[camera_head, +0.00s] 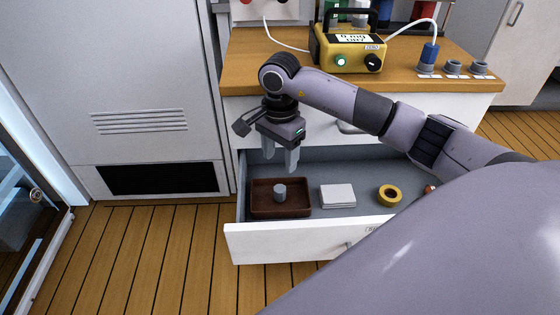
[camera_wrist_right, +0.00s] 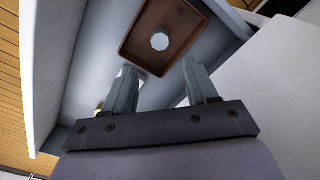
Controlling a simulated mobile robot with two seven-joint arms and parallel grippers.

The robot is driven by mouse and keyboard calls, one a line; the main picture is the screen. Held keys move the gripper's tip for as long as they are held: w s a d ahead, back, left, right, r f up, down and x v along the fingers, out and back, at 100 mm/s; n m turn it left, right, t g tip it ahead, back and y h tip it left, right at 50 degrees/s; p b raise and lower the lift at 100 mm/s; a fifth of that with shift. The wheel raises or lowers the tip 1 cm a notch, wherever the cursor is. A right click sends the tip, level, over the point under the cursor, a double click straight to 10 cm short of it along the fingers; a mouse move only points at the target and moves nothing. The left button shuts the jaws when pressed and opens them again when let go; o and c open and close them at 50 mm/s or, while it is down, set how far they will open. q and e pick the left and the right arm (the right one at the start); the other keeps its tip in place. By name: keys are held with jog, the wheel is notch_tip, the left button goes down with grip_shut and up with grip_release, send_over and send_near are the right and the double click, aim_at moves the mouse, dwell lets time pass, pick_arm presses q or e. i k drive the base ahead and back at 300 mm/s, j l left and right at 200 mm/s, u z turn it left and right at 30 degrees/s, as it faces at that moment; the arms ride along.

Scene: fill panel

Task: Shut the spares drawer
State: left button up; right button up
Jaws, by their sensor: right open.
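The spares drawer (camera_head: 290,245) is pulled open below the wooden-topped cabinet. Its white front faces me, with a small handle (camera_head: 348,246) partly hidden by my own body. Inside are a brown tray (camera_head: 262,209) with a grey cylinder (camera_head: 280,192) in it, a white stack (camera_head: 338,195) and a yellow ring (camera_head: 389,195). My right gripper (camera_head: 280,160) is open and empty, fingers down, above the rear left part of the drawer. In the right wrist view, the open fingers (camera_wrist_right: 165,85) show near the brown tray (camera_wrist_right: 140,60). My left gripper is not in view.
The wooden worktop (camera_head: 260,80) carries a yellow device (camera_head: 348,48) with a display and a blue-capped item (camera_head: 429,55). A closed drawer front sits above the open one. A grey cabinet (camera_head: 130,60) stands at left. The plank floor (camera_head: 150,250) in front is clear.

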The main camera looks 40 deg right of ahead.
aim_at(327, 233)
jog(key=k, duration=1)
